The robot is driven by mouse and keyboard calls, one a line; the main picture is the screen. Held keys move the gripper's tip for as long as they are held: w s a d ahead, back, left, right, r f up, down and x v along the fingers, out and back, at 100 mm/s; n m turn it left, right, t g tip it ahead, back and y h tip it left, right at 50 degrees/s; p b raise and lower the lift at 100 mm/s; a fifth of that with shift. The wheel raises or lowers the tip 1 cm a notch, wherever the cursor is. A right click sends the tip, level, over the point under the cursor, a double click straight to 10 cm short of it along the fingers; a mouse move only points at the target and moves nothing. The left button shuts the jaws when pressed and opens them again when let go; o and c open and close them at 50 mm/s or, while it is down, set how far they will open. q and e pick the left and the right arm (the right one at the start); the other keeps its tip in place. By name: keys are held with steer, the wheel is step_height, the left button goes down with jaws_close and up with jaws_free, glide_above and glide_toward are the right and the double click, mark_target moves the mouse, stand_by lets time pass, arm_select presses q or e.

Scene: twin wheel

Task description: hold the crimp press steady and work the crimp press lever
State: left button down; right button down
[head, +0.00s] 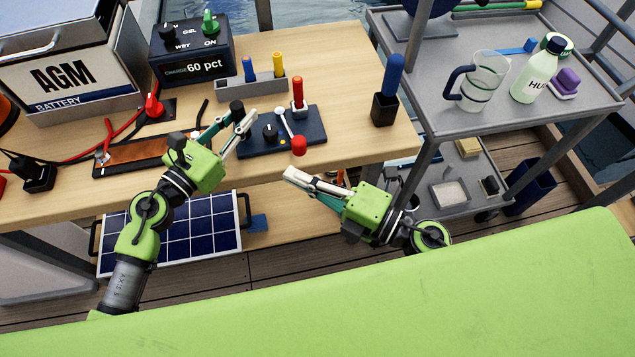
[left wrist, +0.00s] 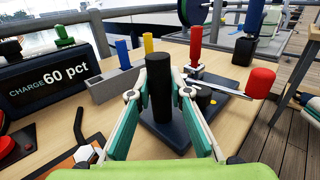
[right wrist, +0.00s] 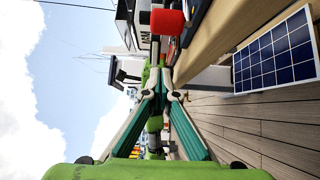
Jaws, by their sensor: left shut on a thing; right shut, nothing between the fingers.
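The crimp press (head: 312,127) is a dark blue base plate on the wooden bench, with a black upright post (left wrist: 158,95) at its left. Its silver lever (head: 284,122) ends in a red knob (head: 299,146) that overhangs the bench's front edge; the knob also shows in the left wrist view (left wrist: 261,83) and right wrist view (right wrist: 167,22). My left gripper (head: 244,117) is shut on the black post, a finger on each side. My right gripper (head: 288,174) is shut and empty, just below and in front of the knob, apart from it in the head view.
A grey holder (head: 252,88) with blue and yellow handles stands behind the press. A blue-handled tool in a black block (head: 385,107) stands to the right. A charge meter (head: 190,52) and battery (head: 65,75) are at the left. A solar panel (head: 200,228) is below the bench.

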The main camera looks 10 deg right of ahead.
arm_select(q)
steer(key=shift+s+f, duration=0.1)
steer(key=shift+f, duration=0.2)
arm_select(e)
steer(key=shift+w+d, duration=0.2)
steer(key=shift+w, duration=0.9)
steer(key=shift+w+d, duration=0.2)
steer(key=shift+w, duration=0.9)
steer(key=shift+f, duration=0.1)
